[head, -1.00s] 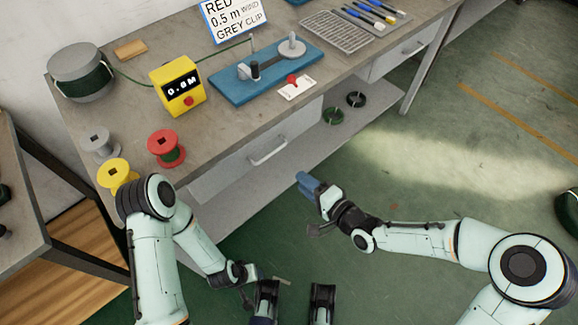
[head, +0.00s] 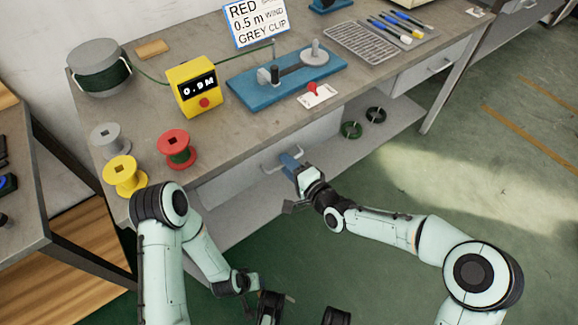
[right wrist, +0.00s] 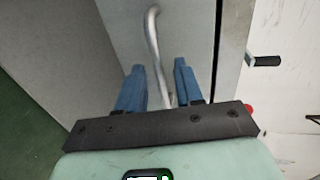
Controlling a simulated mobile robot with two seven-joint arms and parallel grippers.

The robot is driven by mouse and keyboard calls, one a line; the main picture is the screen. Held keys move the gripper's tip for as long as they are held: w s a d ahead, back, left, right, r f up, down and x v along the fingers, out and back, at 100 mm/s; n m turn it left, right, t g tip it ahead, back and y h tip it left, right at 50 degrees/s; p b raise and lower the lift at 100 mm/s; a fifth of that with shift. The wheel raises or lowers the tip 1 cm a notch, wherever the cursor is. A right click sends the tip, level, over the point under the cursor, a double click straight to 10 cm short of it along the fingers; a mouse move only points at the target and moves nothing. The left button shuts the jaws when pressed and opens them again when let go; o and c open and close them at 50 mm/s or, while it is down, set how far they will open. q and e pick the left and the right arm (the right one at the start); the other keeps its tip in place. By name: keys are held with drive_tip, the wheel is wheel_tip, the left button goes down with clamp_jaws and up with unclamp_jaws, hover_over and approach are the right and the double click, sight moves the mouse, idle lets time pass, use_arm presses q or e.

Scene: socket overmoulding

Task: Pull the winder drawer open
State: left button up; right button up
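The winder drawer (head: 235,182) is a pale grey front under the bench top and looks closed. Its silver bar handle (head: 268,163) is partly covered by my right gripper (head: 287,159) in the head view. In the right wrist view, the handle (right wrist: 156,45) runs between the two blue fingers of my right gripper (right wrist: 158,90). The fingers stand apart on either side of the bar, with gaps visible. My left gripper (head: 268,296) is low in the head view, away from the drawer; its finger opening is unclear.
The bench top holds a blue winder (head: 285,75), a yellow length counter (head: 194,87), a red spool (head: 176,148), a yellow spool (head: 125,175) and a grey spool (head: 104,137). Black and green coils (head: 351,129) lie on the lower shelf. Green floor (head: 440,180) is open at right.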

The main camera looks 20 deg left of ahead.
clamp_jaws()
idle(1.5)
